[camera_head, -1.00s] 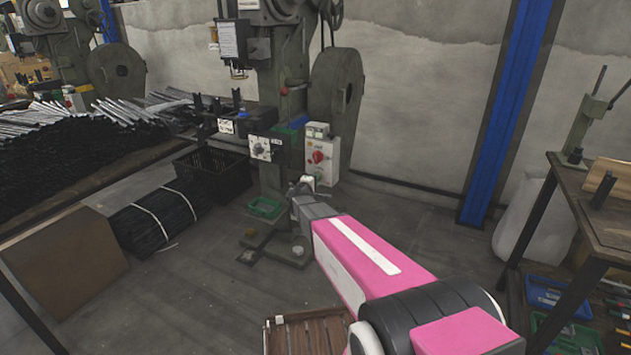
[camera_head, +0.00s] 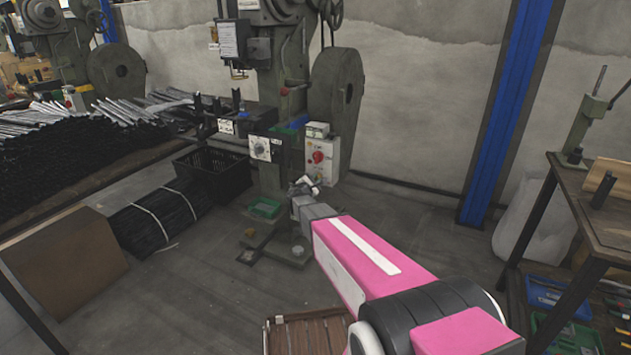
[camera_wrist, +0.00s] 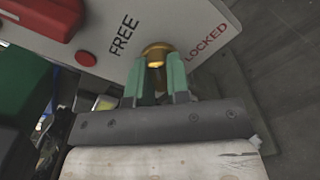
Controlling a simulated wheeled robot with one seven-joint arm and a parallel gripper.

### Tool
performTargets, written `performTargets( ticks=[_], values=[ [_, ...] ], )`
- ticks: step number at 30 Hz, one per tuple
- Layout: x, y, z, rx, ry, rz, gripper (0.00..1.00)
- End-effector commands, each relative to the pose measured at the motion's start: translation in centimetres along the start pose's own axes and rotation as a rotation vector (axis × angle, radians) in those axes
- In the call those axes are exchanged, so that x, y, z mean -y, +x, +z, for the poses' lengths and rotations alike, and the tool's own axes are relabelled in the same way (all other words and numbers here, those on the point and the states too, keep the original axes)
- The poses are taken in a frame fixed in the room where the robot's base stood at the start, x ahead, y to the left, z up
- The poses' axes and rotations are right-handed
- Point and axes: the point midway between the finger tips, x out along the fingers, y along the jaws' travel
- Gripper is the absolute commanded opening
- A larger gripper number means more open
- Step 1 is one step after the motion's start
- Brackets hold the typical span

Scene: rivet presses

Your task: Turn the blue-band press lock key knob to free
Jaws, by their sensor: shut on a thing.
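The press (camera_head: 270,85) stands at the middle back in the head view, with a small blue part on its body. Its pale control box (camera_head: 323,158) carries a red knob (camera_head: 318,157). In the wrist view the box's plate (camera_wrist: 185,18) reads FREE on the left and LOCKED on the right. The brass lock key knob (camera_wrist: 156,52) sits between these words. My gripper (camera_wrist: 158,72) has its two green fingers shut on the knob, which they partly hide. Which word the knob points to is unclear. In the head view my gripper (camera_head: 303,187) is at the box's lower edge.
A black crate (camera_head: 213,172) and strapped dark bundles (camera_head: 160,218) lie left of the press. A second press (camera_head: 85,50) stands far left. A workbench (camera_head: 600,205) stands at right, near a blue post (camera_head: 505,110). The floor between is mostly clear.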

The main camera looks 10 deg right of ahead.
Motion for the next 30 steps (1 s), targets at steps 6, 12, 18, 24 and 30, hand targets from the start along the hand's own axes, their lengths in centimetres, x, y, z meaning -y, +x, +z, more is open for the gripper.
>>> performTargets(
  ticks=[6, 12, 18, 24, 30],
  values=[
    [0.06, -0.06, -0.07, -0.002, -0.206, -0.001, 0.00],
    [0.07, -0.07, -0.08, -0.002, -0.393, -0.001, 0.00],
    [0.08, -0.08, -0.08, -0.002, -0.557, -0.001, 0.00],
    [0.09, -0.09, -0.09, -0.003, -0.680, -0.001, 0.00],
    [0.10, -0.09, -0.09, -0.003, -0.755, 0.000, 0.00]
  ],
)
